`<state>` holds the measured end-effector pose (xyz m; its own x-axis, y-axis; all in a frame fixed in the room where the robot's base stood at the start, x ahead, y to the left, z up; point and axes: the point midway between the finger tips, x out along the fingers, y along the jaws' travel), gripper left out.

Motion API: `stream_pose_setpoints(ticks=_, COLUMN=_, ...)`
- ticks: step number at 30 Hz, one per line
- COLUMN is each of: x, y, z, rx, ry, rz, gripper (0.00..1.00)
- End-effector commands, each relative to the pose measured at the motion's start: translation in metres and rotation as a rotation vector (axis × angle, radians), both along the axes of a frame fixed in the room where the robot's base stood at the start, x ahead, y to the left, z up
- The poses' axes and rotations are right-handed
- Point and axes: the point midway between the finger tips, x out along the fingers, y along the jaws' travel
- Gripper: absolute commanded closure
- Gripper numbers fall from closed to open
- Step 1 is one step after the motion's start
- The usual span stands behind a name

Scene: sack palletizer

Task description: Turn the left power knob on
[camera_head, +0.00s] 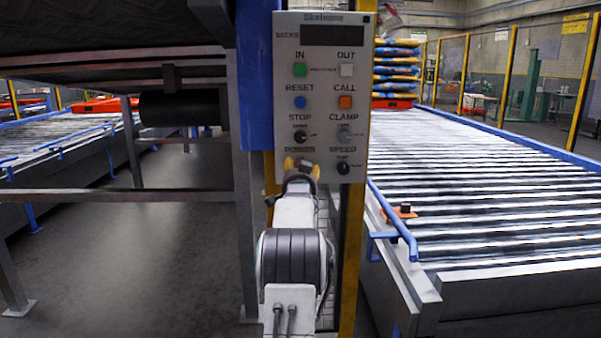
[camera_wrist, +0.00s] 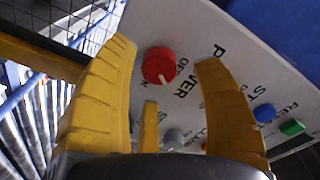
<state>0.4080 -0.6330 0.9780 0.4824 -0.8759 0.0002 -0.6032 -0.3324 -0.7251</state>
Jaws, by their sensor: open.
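The grey-white control panel (camera_head: 325,100) faces me on a blue post. The POWER label shows at its lower left in the head view, with the knob below it hidden by my gripper (camera_head: 299,165). In the wrist view the red power knob (camera_wrist: 158,67) shows between and slightly beyond the yellow fingers of my gripper (camera_wrist: 163,52). Its white pointer mark is visible, with OFF and ON lettering beside it. My fingers are spread open and empty, one on each side of the knob. I cannot tell whether they touch it.
The SPEED knob (camera_head: 343,168) is just right of my gripper. The STOP knob (camera_head: 300,135) and CLAMP knob (camera_head: 344,135) sit above, with coloured buttons higher up. A roller conveyor (camera_head: 480,190) runs on the right. A yellow post (camera_head: 352,250) stands beside my arm.

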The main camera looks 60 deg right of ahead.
Motion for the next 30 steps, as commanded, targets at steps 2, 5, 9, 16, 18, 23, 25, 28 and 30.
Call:
stream_pose_setpoints(ticks=2, x=0.003, y=-0.006, z=0.001, rx=0.000, ry=0.000, rz=0.000, gripper=0.39)
stream_pose_setpoints(ticks=5, x=0.006, y=-0.011, z=0.000, rx=0.001, ry=0.001, rz=0.000, gripper=0.39)
stream_pose_setpoints(ticks=9, x=0.009, y=-0.016, z=0.000, rx=0.000, ry=0.000, rz=0.000, gripper=0.39)
stream_pose_setpoints(ticks=16, x=0.011, y=-0.020, z=0.000, rx=0.000, ry=0.001, rz=0.000, gripper=0.39)
stream_pose_setpoints(ticks=18, x=0.011, y=-0.020, z=0.000, rx=0.000, ry=0.001, rz=0.000, gripper=0.39)
stream_pose_setpoints(ticks=23, x=0.011, y=-0.020, z=0.000, rx=0.000, ry=0.001, rz=0.000, gripper=0.39)
stream_pose_setpoints(ticks=25, x=0.011, y=-0.020, z=0.000, rx=0.000, ry=0.000, rz=0.000, gripper=0.38)
stream_pose_setpoints(ticks=28, x=0.011, y=-0.020, z=0.000, rx=0.000, ry=0.000, rz=0.000, gripper=0.47)
stream_pose_setpoints(ticks=30, x=0.011, y=-0.020, z=0.000, rx=0.000, ry=0.001, rz=0.000, gripper=0.53)
